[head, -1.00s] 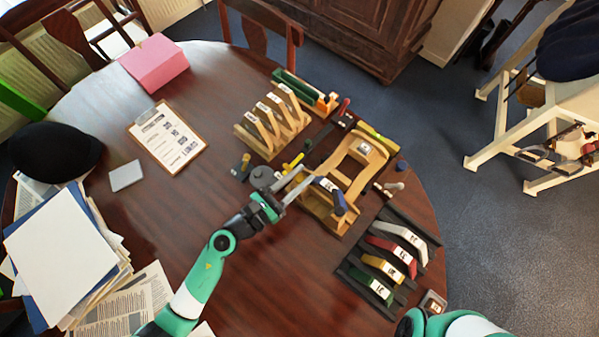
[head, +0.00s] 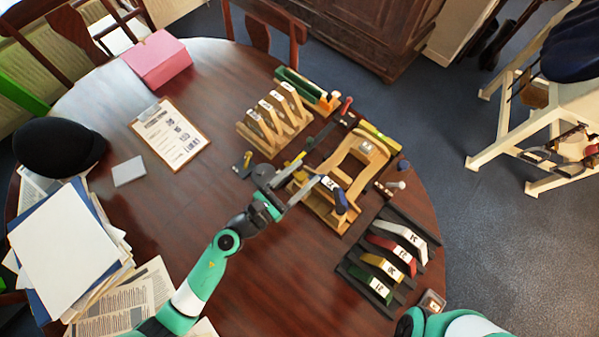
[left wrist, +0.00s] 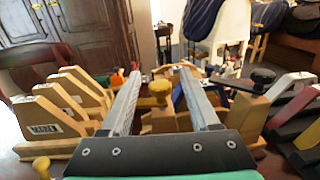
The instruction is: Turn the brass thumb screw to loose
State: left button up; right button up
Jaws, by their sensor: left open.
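My left gripper (head: 306,173) reaches in from the left to the near side of the wooden fixture (head: 352,165). It also shows in the left wrist view (left wrist: 160,74), with its two grey fingers apart and nothing clamped. The brass thumb screw (left wrist: 160,92) appears between the fingers in that view, above a wooden block. A clear gap shows on each side of it, and I cannot tell its depth relative to the fingertips. In the head view the screw is hard to make out beside the fingers. My right gripper is out of view; only part of that arm shows at the bottom right.
A wooden rack of upright pieces (head: 274,122) stands left of the fixture. A dark rack (head: 352,270) with coloured curved pieces lies to its right. A blue-handled tool (head: 341,203) is close to my fingers. The table's middle left (head: 180,215) is clear.

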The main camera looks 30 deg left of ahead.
pick_arm(q)
jog(key=b+v, duration=0.1)
jog(key=v, duration=1)
jog(key=shift+s+b, duration=0.25)
jog(key=shift+b, duration=0.15)
jog(key=shift+a, duration=0.15)
